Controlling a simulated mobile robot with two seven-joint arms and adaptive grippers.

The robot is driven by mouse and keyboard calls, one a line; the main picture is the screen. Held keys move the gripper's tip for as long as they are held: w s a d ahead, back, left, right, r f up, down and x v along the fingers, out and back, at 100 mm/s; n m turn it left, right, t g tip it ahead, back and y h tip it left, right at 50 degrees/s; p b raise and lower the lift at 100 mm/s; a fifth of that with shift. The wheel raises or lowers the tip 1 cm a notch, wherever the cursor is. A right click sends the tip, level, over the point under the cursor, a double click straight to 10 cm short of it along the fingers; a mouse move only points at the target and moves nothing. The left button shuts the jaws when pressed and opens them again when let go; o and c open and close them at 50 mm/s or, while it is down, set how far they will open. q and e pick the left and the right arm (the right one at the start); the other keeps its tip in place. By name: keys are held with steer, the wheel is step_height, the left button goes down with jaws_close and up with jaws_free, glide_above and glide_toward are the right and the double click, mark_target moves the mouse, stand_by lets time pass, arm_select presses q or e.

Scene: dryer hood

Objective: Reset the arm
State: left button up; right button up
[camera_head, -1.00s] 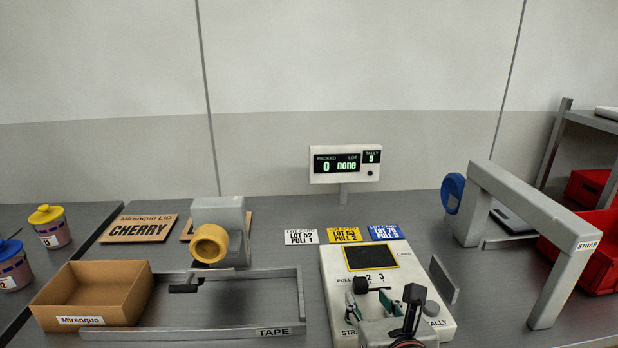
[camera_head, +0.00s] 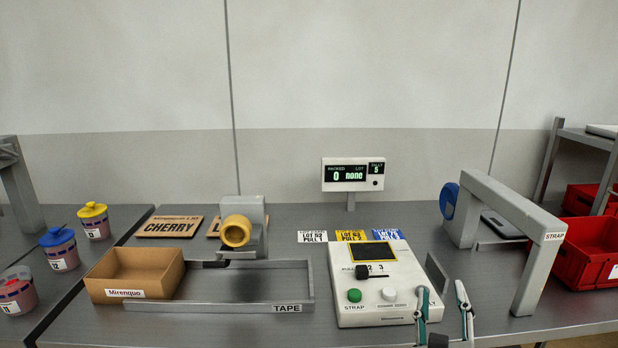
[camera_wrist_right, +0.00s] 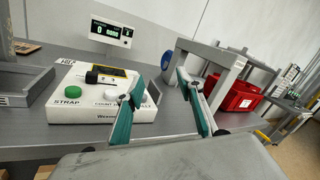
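My right gripper (camera_head: 443,312) shows at the bottom of the head view, in front of the right front corner of the white control box (camera_head: 385,318). Its two teal-lined fingers stand apart with nothing between them. In the right wrist view the open fingers (camera_wrist_right: 160,100) point toward the bench, with the control box to their left. The box carries a green STRAP button (camera_head: 354,295), a white button (camera_head: 389,294) and a black pull selector (camera_head: 363,272). My left gripper does not show in any view.
An open cardboard box (camera_head: 135,275) sits at the left end of the TAPE station (camera_head: 290,308). The grey STRAP arch (camera_head: 530,270) stands right of the control box, with red bins (camera_head: 590,275) beyond. Lidded tubs (camera_head: 60,248) stand at left. The display (camera_head: 352,174) reads 0, none, 5.

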steer(key=s+a+f+n+t+y, duration=0.1)
steer(key=s+a+f+n+y, duration=0.4)
steer(key=n, duration=0.9)
steer(key=s+a+f+n+t+y, duration=0.1)
steer(key=a+f+n+y, duration=0.45)
steer(key=n, duration=0.75)
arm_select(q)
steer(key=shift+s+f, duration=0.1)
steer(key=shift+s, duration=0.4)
arm_select(e)
steer(key=s+d+f+n+g, duration=0.2)
steer(key=s+f+n+g, duration=0.1)
steer(key=f, duration=0.6)
steer(key=s+d+f+n+g+h, duration=0.1)
steer(key=s+d+f+n+g, duration=0.1)
steer(key=f, duration=0.8)
steer(key=s+d+f+n+g, duration=0.3)
steer(key=s+f+n, duration=0.3)
steer(key=f, duration=0.4)
steer(key=shift+g, duration=0.6)
steer(key=shift+h, duration=0.25)
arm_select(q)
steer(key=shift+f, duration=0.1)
